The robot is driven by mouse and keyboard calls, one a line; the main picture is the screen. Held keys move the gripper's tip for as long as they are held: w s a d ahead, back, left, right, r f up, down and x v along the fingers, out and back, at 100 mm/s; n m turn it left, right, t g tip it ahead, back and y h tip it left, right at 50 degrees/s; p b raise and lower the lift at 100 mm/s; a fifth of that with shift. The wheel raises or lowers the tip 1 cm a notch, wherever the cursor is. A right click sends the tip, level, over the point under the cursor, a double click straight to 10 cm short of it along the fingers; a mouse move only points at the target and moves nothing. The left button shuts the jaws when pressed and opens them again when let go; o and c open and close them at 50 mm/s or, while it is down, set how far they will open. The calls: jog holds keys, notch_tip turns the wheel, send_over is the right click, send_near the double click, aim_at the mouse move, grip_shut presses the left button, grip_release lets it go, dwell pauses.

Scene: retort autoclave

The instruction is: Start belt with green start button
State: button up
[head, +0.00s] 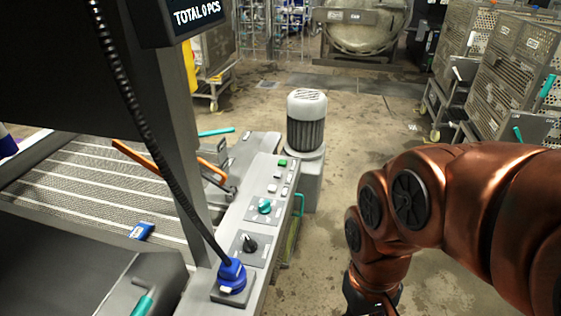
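The control panel (247,208) is a long grey strip along the right side of the conveyor belt (95,185). A small green button (282,162) is near its far end, with small pale buttons just below it. A round green knob (264,206) and a black knob (248,243) sit nearer to me on the same panel. My copper-coloured arm comes in from the right and bends down at the lower middle. My gripper is not visible; the arm's lower end runs out of the bottom of the picture, to the right of the panel and apart from it.
A blue plug (232,274) with a black coiled cable stands at the panel's near end. A grey motor (306,120) stands beyond the panel. A grey post and a display (188,14) reading "TOTAL 0 PCS" rise at left. Perforated carts (505,75) stand at right. Open floor lies between.

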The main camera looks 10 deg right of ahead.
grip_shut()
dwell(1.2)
